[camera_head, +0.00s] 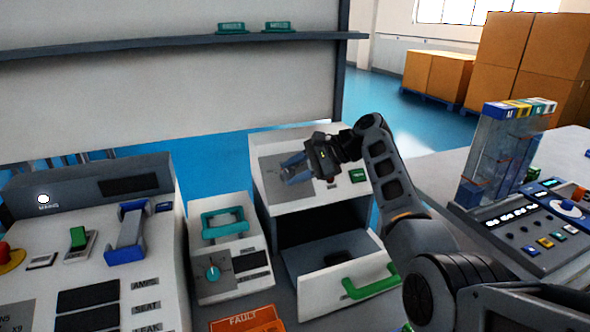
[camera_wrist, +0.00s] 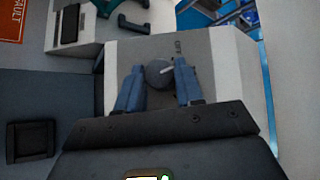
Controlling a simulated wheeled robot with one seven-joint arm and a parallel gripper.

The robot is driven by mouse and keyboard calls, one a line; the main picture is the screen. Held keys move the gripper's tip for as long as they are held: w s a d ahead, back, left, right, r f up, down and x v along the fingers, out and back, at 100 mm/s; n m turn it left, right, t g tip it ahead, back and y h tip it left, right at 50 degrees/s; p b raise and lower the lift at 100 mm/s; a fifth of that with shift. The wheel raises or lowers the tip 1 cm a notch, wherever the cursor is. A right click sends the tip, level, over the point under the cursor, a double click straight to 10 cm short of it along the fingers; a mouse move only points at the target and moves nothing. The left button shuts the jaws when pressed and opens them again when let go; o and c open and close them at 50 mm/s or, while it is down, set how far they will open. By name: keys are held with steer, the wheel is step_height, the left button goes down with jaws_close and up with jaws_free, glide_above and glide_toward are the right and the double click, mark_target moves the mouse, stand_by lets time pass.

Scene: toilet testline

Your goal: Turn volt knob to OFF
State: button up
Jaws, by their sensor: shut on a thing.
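The volt knob (camera_wrist: 158,74) is a round grey knob with a light pointer mark, on a grey panel atop a white box (camera_head: 325,192). In the wrist view the mark points right and slightly up. An OFF label (camera_wrist: 179,48) is printed beyond the knob, up and to the right. My gripper (camera_head: 286,168) is over this panel, with its two blue fingers on either side of the knob. It is shut on the knob; the wrist view also shows the gripper (camera_wrist: 158,76). In the head view the knob is hidden behind the fingers.
An open drawer (camera_head: 335,272) with a green handle (camera_head: 369,284) juts out below the box. A small meter box (camera_head: 226,262) with a teal handle stands to the left. An orange FAULT bin (camera_head: 247,320) is in front. A control console (camera_head: 530,230) is at right.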

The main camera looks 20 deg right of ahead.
steer(key=n+g+h, duration=0.1)
steer(key=n, duration=0.1)
steer(key=n+g+h, duration=0.1)
steer(key=g, duration=0.1)
steer(key=shift+w+a+r+n, duration=0.1)
steer(key=shift+w+r+n, duration=0.1)
steer(key=shift+n, duration=0.2)
steer(key=shift+a+n+g+h, duration=0.1)
steer(key=shift+n+g+h, duration=0.7)
steer(key=shift+n, duration=0.5)
steer(key=o, duration=1)
steer(key=shift+w, duration=0.1)
steer(key=shift+o, duration=0.2)
steer(key=shift+r, duration=0.1)
steer(key=b+v, duration=0.1)
steer(key=v, duration=0.6)
steer(key=shift+r, duration=0.3)
